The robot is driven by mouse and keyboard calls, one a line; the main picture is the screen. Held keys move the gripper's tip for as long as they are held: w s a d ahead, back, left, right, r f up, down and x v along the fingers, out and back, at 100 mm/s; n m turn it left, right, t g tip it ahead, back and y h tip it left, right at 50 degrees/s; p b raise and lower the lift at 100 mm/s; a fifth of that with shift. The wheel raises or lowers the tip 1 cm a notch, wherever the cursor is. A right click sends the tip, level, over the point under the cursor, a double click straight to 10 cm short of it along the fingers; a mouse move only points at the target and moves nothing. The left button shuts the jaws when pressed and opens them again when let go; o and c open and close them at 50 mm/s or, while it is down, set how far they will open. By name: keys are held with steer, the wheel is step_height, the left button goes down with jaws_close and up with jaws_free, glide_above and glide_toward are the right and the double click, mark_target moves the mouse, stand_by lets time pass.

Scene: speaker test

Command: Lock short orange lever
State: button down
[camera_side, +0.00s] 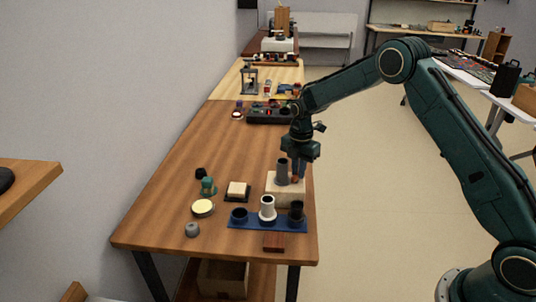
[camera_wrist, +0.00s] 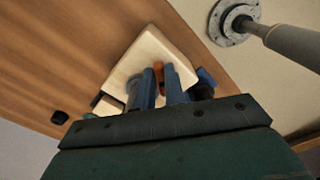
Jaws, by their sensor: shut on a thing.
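The short orange lever (camera_side: 295,179) stands on a cream block (camera_side: 272,188) near the right edge of the wooden table. In the wrist view, the orange lever (camera_wrist: 158,70) shows between the two blue fingers of my gripper (camera_wrist: 160,82), over the cream block (camera_wrist: 150,48). My gripper (camera_side: 298,168) points down at the block and is shut on the lever; the fingers hide much of it. A grey upright cylinder (camera_side: 282,172) stands on the same block, just left of the fingers. I cannot tell the lever's exact angle.
A blue base (camera_side: 252,224) with dark and white cups stands in front of the block. A red-brown block (camera_side: 274,242) lies near the front edge. A cream square piece (camera_side: 238,189), a yellow disc (camera_side: 203,208) and small knobs lie left. A dark tray (camera_side: 262,119) is farther back.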

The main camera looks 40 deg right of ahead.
steer(key=m, duration=0.6)
steer(key=shift+s, duration=0.3)
steer(key=m, duration=0.5)
steer(key=shift+s+a, duration=0.1)
steer(key=shift+s, duration=0.1)
steer(key=c, duration=1.5)
jaws_free()
steer(key=shift+o, duration=0.2)
steer(key=shift+r, duration=0.1)
step_height(320, 180, up, 14)
